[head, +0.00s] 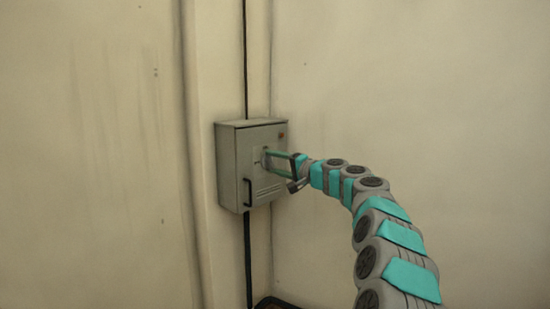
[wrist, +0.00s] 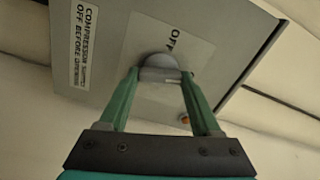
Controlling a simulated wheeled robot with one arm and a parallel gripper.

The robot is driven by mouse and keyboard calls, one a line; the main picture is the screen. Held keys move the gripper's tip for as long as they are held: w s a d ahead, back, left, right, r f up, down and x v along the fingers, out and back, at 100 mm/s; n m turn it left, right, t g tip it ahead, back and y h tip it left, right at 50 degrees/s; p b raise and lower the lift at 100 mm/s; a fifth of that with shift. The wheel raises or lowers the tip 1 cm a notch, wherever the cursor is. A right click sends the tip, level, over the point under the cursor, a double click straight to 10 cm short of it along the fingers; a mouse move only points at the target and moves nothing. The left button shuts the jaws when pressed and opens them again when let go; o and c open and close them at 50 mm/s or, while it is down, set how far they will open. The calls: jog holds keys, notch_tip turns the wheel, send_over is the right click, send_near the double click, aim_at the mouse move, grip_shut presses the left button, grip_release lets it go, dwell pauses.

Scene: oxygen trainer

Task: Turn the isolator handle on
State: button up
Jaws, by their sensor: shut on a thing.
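The grey isolator box (head: 232,160) is mounted on the wall near the corner. In the wrist view the box (wrist: 110,20) fills the upper part, rotated in the picture. My gripper (head: 267,154) reaches the box front from the right. In the wrist view my gripper (wrist: 159,76) has its two green fingers on either side of the handle, shut on it. The handle's exact angle is hard to tell, and it is mostly hidden in the head view.
A black pull handle (head: 247,192) is low on the box front. A white warning label (wrist: 84,45) and a small orange lamp (wrist: 185,119) are also on it. A dark cable (head: 247,245) runs below the box. The walls around are bare.

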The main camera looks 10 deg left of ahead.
jog(key=shift+m+p, duration=0.95)
jog(key=shift+m, duration=0.55)
jog(key=shift+d, duration=0.1)
jog(key=o, duration=1.4)
jog(key=shift+b+v, duration=0.55)
jog(key=shift+v, duration=3.3)
jog(key=shift+f, duration=0.1)
